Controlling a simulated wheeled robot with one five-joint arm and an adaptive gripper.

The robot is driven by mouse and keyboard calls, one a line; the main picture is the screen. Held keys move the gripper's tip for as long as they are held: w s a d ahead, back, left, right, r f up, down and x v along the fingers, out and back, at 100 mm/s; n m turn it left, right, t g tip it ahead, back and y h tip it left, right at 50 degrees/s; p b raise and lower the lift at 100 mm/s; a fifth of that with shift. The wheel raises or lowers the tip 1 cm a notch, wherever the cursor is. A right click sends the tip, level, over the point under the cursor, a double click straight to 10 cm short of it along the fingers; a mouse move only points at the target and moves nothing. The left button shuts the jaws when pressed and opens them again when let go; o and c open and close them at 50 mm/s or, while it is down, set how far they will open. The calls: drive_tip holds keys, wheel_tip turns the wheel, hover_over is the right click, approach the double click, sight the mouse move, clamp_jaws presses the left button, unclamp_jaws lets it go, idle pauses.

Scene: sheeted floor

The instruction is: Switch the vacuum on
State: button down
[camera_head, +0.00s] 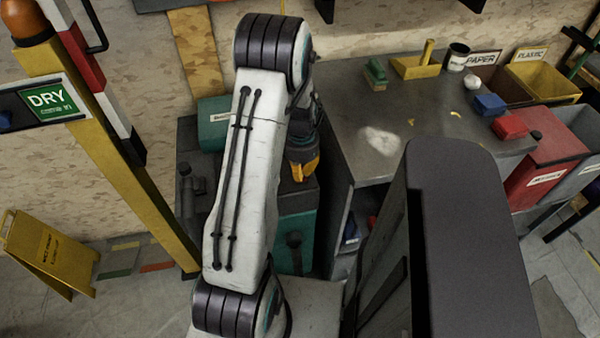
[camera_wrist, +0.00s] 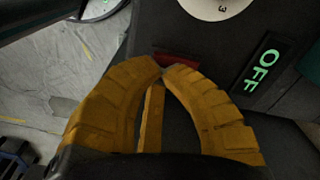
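The vacuum is a dark grey and teal machine (camera_head: 295,235) standing beside the grey workbench, partly hidden behind my arm. In the head view, my gripper (camera_head: 303,170) is over the vacuum's top.
The grey workbench (camera_head: 385,95) at the right holds small blocks and bins. A yellow post (camera_head: 110,150) with a DRY sign (camera_head: 48,102) stands at the left. A yellow floor sign (camera_head: 48,252) stands at lower left, with open floor around it.

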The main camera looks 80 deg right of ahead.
drive_tip(key=shift+f+b, duration=0.6)
drive_tip(key=shift+f, duration=0.15)
idle(0.3)
drive_tip(key=shift+r, duration=0.15)
drive_tip(key=shift+r+p, duration=2.3)
drive_tip(key=shift+r, duration=1.1)
